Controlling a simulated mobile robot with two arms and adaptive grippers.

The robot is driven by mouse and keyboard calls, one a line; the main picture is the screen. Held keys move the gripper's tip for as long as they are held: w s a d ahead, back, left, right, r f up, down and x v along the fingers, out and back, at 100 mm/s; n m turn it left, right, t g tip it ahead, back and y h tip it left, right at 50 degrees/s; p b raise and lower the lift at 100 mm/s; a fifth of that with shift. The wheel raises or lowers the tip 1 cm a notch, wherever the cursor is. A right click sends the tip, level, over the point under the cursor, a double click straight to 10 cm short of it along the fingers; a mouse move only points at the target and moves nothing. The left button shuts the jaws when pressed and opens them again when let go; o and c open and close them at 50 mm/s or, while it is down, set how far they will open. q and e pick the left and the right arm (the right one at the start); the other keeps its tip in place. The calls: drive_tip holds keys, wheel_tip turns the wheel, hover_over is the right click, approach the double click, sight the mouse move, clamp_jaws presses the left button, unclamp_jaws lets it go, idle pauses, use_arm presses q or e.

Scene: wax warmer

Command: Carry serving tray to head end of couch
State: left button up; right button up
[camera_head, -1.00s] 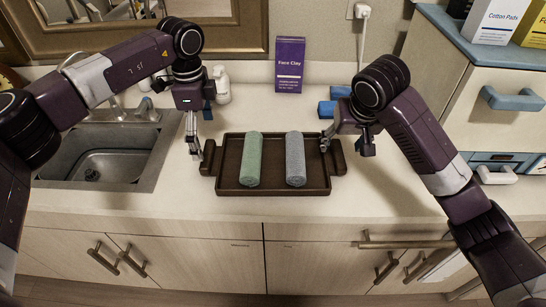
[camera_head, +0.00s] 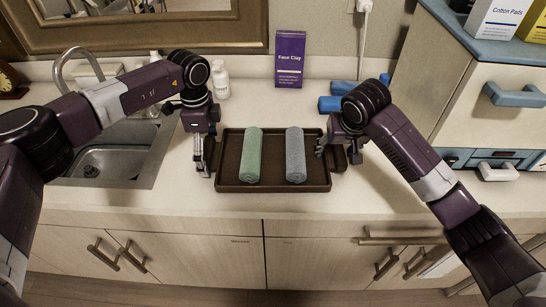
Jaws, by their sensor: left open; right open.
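The dark brown serving tray (camera_head: 273,175) lies on the counter. It holds a rolled green towel (camera_head: 251,156) on the left and a rolled grey towel (camera_head: 295,156) on the right. My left gripper (camera_head: 203,168) is open, pointing down at the tray's left handle, which it partly hides. My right gripper (camera_head: 338,153) is open at the tray's right handle (camera_head: 340,160), which it partly covers. I cannot tell whether either gripper touches the tray. The couch is not in view.
A sink (camera_head: 112,155) with a faucet is at the left. A purple Face Clay box (camera_head: 290,59), white bottles (camera_head: 221,80) and blue rolls (camera_head: 345,96) stand behind the tray. The counter in front is clear.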

use_arm(q)
drive_tip(key=shift+s+r, duration=0.1)
drive_tip(key=shift+c, duration=0.8)
use_arm(e)
drive_tip(key=shift+c, duration=0.7)
use_arm(q)
drive_tip(key=c, duration=1.4)
use_arm(e)
drive_tip(key=shift+d, duration=0.1)
clamp_jaws()
drive_tip(key=shift+r, duration=0.15)
use_arm(q)
drive_tip(key=shift+r, duration=0.1)
drive_tip(key=shift+r+p, duration=0.35)
drive_tip(key=shift+p, duration=0.15)
use_arm(e)
drive_tip(key=shift+w+d+r, duration=0.1)
drive_tip(key=shift+r, duration=0.3)
use_arm(q)
wheel_tip(320, 180, up, 4)
drive_tip(key=p, duration=0.4)
drive_tip(key=shift+a, duration=0.15)
use_arm(e)
wheel_tip(320, 180, up, 4)
drive_tip(key=shift+r, duration=0.1)
drive_tip(key=shift+d, duration=0.1)
